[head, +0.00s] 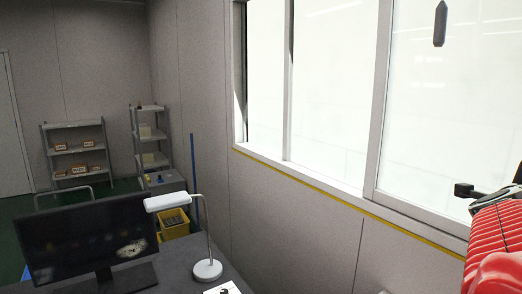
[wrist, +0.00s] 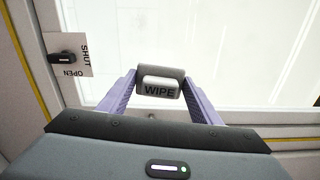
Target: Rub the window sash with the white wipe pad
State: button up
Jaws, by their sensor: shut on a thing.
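In the wrist view my gripper (wrist: 160,84) is shut on the wipe pad (wrist: 160,88), a small white block marked WIPE with a grey part above it. The purple fingers hold it from both sides. The window sash (wrist: 252,131) shows as a pale frame along the lower right, with bright glass behind the pad. Whether the pad touches the sash or glass cannot be told. In the head view the sash (head: 378,95) is a white frame around the right pane. The pad is not visible there.
A black handle (wrist: 64,58) on a plate marked SHUT and OPEN is left of my gripper. A yellow strip (head: 345,206) runs under the window. A monitor (head: 90,240) and a white lamp (head: 207,269) stand on the desk. Shelves (head: 75,150) stand farther back.

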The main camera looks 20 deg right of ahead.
jog(key=shift+s+a, duration=0.2)
jog(key=shift+a, duration=1.05)
jog(key=w+a+f+n+t+y, duration=0.1)
jog(key=w+a+f+t, duration=0.1)
jog(key=w+f, duration=0.65)
jog(key=w+a+f+n+t, duration=0.15)
jog(key=w+f, duration=0.35)
jog(key=w, duration=0.6)
jog(key=w+a+f+n+t+y, duration=0.2)
jog(key=w+a+f+t, duration=0.1)
jog(key=w+a+f, duration=0.4)
jog(key=w+a+f+n+t+y, duration=0.2)
jog(key=w+a+f+t, duration=0.1)
jog(key=w+a, duration=0.4)
jog(key=w+a+f+n+t+y, duration=0.2)
jog(key=w+a+f+n+y, duration=0.1)
jog(key=a, duration=0.8)
jog(key=w+a+f+n+t+y, duration=0.1)
jog(key=w+a+f+n+y, duration=0.2)
jog(key=a+f+y, duration=0.2)
jog(key=w+a+f+n+t+y, duration=0.2)
jog(key=a+f, duration=0.6)
jog(key=a, duration=1.1)
jog(key=w+n+y, duration=0.1)
jog(key=w+y, duration=0.1)
jog(key=shift+a+f+n+t+y, duration=0.15)
jog(key=shift+a+n+t+y, duration=0.1)
jog(key=shift+n+t+y, duration=0.15)
jog(key=shift+d, duration=0.15)
